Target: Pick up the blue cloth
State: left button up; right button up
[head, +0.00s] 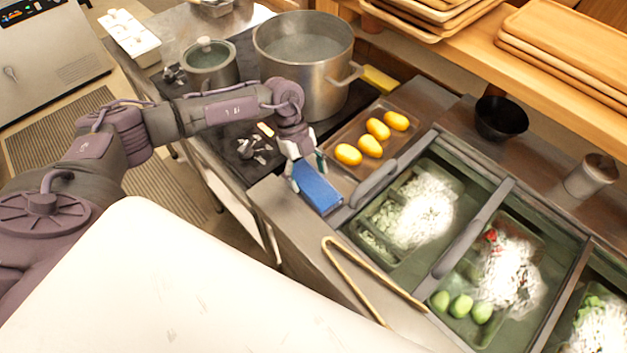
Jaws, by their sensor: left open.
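The blue cloth (318,189) lies as a small rectangular block on the metal counter, left of the sunken food trays. My left gripper (297,174) is over the cloth's upper left end, pointing down, with its fingers open. One finger shows at the cloth's left side; whether the fingers touch the cloth cannot be told. My right gripper is not in view.
A large steel pot (303,75) and a smaller lidded pot (210,65) stand on the stove behind. A tray of yellow items (372,142) is beside the cloth. Wooden tongs (365,285) lie in front. A black bowl (500,118) stands at right.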

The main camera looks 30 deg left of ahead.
aim_at(308, 176)
pick_arm(q)
jog(key=shift+f, duration=0.2)
jog(key=c, duration=0.8)
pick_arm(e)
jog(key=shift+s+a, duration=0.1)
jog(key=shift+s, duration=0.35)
pick_arm(q)
jog(key=shift+r, duration=0.15)
notch_tip(308, 176, up, 9)
jog(key=b, duration=0.3)
jog(key=shift+r, duration=0.4)
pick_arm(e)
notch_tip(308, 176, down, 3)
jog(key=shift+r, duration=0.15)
